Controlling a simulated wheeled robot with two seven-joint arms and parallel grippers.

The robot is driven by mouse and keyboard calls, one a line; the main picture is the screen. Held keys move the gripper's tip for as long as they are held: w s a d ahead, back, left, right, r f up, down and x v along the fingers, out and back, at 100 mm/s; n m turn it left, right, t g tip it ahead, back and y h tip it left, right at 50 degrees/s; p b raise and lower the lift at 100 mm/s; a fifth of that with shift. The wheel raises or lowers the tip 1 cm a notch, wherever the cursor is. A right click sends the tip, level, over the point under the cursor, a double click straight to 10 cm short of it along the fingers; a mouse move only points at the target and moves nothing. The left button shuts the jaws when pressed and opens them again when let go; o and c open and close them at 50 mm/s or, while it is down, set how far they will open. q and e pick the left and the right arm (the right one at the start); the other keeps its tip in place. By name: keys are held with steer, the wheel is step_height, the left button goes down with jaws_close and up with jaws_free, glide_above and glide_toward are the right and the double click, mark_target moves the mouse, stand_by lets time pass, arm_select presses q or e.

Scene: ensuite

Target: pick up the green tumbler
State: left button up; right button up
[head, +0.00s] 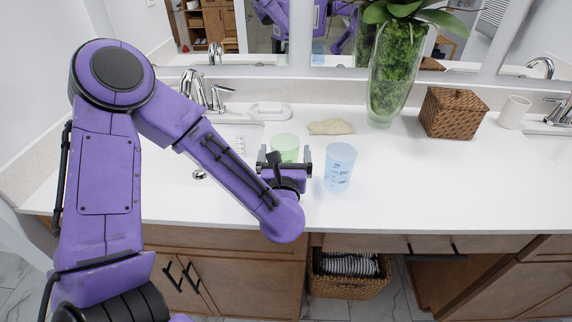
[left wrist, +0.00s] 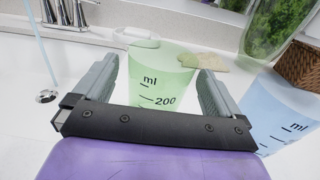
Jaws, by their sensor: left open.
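The green tumbler (head: 285,143) stands upright on the white counter beside the sink, partly hidden behind my left gripper in the head view. My left gripper (head: 285,162) is open at the near side of the tumbler. In the left wrist view the green tumbler (left wrist: 158,78) shows between the two fingers of the left gripper (left wrist: 156,85), with its ml markings facing the camera. I cannot tell whether either finger touches it. My right gripper is not in view.
A blue tumbler (head: 340,166) stands close to the right of my left gripper; it also shows in the left wrist view (left wrist: 280,110). A beige cloth (head: 331,127), a soap dish (head: 270,111), a glass plant vase (head: 388,95) and a wicker box (head: 454,112) stand behind. The right front counter is clear.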

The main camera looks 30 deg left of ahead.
mark_target(286, 142)
arm_select(q)
steer(key=p+x, duration=0.1)
steer(key=x, duration=0.3)
steer(key=shift+f, duration=0.15)
steer(key=c, duration=1.1)
steer(key=shift+o, duration=0.2)
